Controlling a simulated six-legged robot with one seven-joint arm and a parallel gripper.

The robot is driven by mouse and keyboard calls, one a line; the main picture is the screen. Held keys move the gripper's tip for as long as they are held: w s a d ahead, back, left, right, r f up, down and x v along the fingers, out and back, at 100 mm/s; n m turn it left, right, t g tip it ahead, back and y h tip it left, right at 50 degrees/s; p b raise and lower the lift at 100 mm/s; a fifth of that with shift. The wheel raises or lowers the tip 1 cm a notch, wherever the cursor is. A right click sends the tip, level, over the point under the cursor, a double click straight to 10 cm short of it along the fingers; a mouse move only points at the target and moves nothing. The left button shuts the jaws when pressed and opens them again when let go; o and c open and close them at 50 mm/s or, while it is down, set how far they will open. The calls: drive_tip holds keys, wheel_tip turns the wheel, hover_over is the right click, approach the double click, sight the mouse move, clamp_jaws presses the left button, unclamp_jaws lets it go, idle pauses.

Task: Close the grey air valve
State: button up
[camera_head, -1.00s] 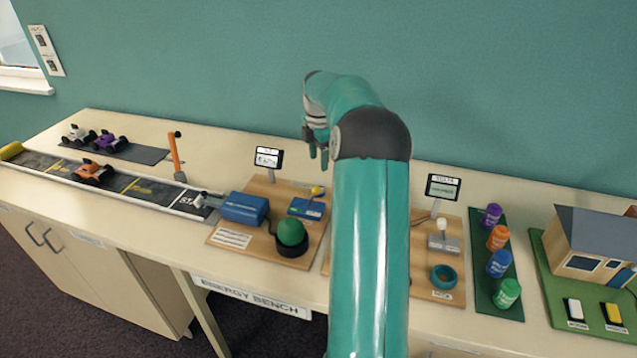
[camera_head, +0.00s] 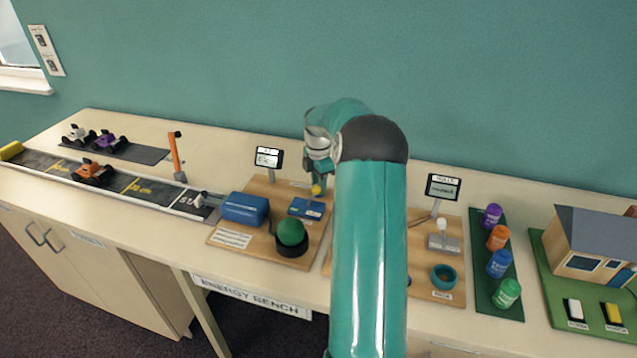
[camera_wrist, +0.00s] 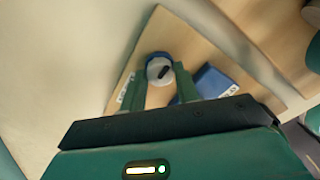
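My gripper (camera_wrist: 161,77) is open, with one green finger on each side of the knob. I cannot tell whether the fingers touch it. In the head view my gripper (camera_head: 318,182) points down over the back of the left wooden board (camera_head: 262,187), beside a small yellow piece (camera_head: 316,190). The grey knob is not clearly visible there.
A blue box (camera_head: 305,207) is close to my gripper, and it also shows in the wrist view (camera_wrist: 213,82). A small display (camera_head: 268,158) stands to the left. A larger blue unit (camera_head: 244,208) and a green ball (camera_head: 291,232) are nearer the front. The teal wall rises behind.

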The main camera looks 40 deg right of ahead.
drive_tip(key=c, duration=0.4)
drive_tip(key=shift+m, duration=0.3)
drive_tip(key=m, duration=0.7)
drive_tip(key=shift+m, duration=0.4)
drive_tip(key=m, duration=0.4)
drive_tip(key=shift+m, duration=0.3)
drive_tip(key=m, duration=0.4)
drive_tip(key=shift+m, duration=0.4)
